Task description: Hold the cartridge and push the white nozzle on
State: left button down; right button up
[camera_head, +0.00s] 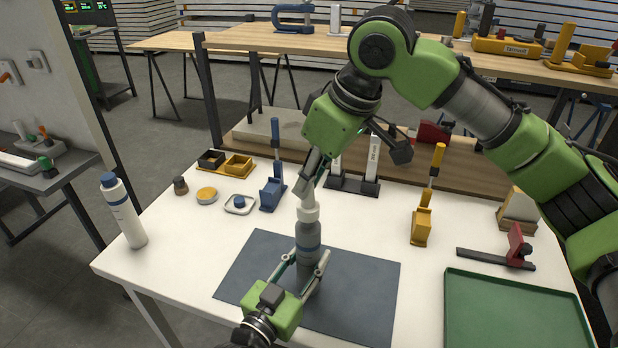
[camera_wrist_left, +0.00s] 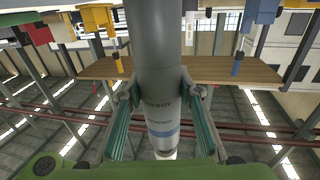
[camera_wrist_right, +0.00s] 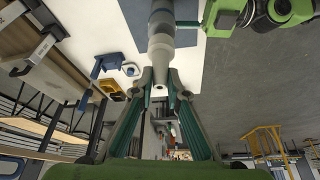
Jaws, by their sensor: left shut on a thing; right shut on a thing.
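The grey cartridge (camera_head: 308,240) stands upright over the dark mat. My left gripper (camera_head: 307,264) is shut around its body, and the left wrist view shows the cartridge (camera_wrist_left: 155,75) between both fingers. The white nozzle (camera_head: 308,208) sits on top of the cartridge, in line with it. My right gripper (camera_head: 311,184) is above, shut on the nozzle's narrow upper part. The right wrist view shows the nozzle (camera_wrist_right: 158,62) between the fingertips, its tip pointing away from the cartridge (camera_wrist_right: 160,14). How far the nozzle is seated cannot be told.
The dark mat (camera_head: 247,275) lies on the white table. A white bottle (camera_head: 125,212) stands at the left. A green tray (camera_head: 515,315) is at the front right. Blue (camera_head: 273,180) and yellow (camera_head: 423,220) holders and a black stand (camera_head: 352,184) are behind the mat.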

aim_at(309, 193)
jog(key=shift+f, duration=1.5)
jog(key=o, duration=1)
jog(key=shift+c, duration=0.2)
jog(key=shift+r, duration=0.1)
jog(key=v, duration=1.2)
jog(key=shift+w, duration=0.1)
pick_arm(q)
jog(key=c, duration=1.4)
grip_release()
